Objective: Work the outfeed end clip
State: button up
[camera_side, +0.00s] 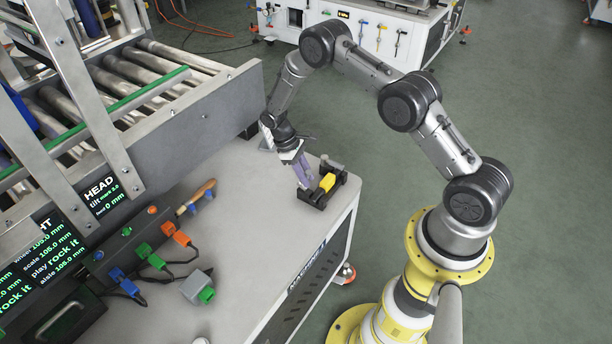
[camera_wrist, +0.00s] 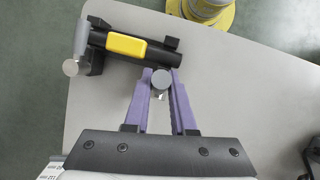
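The end clip (camera_side: 312,196) is a black bracket lying near the far right corner of the grey table, with a yellow block (camera_side: 327,182) on it and a grey metal cylinder (camera_side: 330,165) at its far end. In the wrist view the clip's yellow block (camera_wrist: 127,45) sits on the black bar (camera_wrist: 160,54). My gripper (camera_side: 303,184) points down beside the clip's left side. In the wrist view my gripper's purple fingers (camera_wrist: 160,82) stand apart with a round grey piece (camera_wrist: 160,78) between their tips. I cannot tell whether they grip it.
A roller conveyor (camera_side: 130,80) with a metal side wall stands at the left. A black box with coloured connectors (camera_side: 140,250), a wooden-handled tool (camera_side: 196,197) and a grey-green block (camera_side: 199,288) lie on the table (camera_side: 250,240). The table's right edge is close to the clip.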

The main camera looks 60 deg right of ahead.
grip_shut()
dwell(1.0)
